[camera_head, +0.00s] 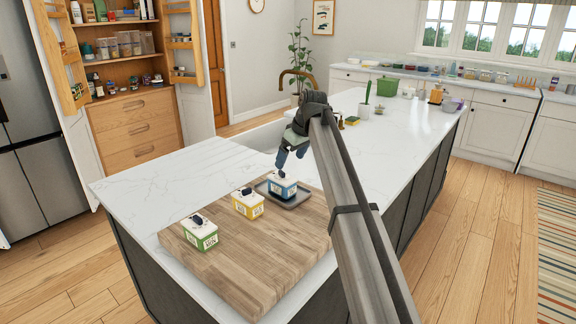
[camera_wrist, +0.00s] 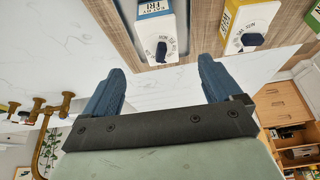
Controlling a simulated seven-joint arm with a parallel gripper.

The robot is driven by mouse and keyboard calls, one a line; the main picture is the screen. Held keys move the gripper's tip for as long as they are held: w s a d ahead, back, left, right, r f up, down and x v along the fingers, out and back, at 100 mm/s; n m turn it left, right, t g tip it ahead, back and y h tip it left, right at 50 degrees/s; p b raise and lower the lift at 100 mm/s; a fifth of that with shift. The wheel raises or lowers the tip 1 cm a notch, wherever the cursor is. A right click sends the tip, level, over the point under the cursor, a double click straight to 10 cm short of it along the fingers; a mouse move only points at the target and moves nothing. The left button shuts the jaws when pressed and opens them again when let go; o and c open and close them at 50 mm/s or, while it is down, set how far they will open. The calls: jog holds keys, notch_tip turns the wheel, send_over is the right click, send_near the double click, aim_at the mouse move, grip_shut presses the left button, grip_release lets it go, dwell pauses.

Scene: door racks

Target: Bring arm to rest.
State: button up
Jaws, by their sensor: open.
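My gripper (camera_head: 282,157) is open and empty. It hangs above the far edge of the wooden board, close behind the blue-labelled box in the head view. In the wrist view my gripper (camera_wrist: 160,90) shows two blue fingers spread wide with nothing between them. The white box with a blue label (camera_head: 282,186) stands on a small dark tray (camera_head: 293,199) on the board. It also shows in the wrist view (camera_wrist: 160,30), apart from the fingers. My arm reaches in from the lower right of the head view.
On the wooden board (camera_head: 215,270) stand a yellow-labelled box (camera_head: 247,203) and a green-labelled box (camera_head: 200,232). The white countertop (camera_head: 150,180) left of the board is clear. A brass tap (camera_head: 298,74) rises behind my gripper. An open pantry (camera_head: 120,50) stands at the back left.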

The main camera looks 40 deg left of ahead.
jog(key=shift+d+r, duration=0.15)
jog(key=shift+r, duration=0.25)
dwell(0.3)
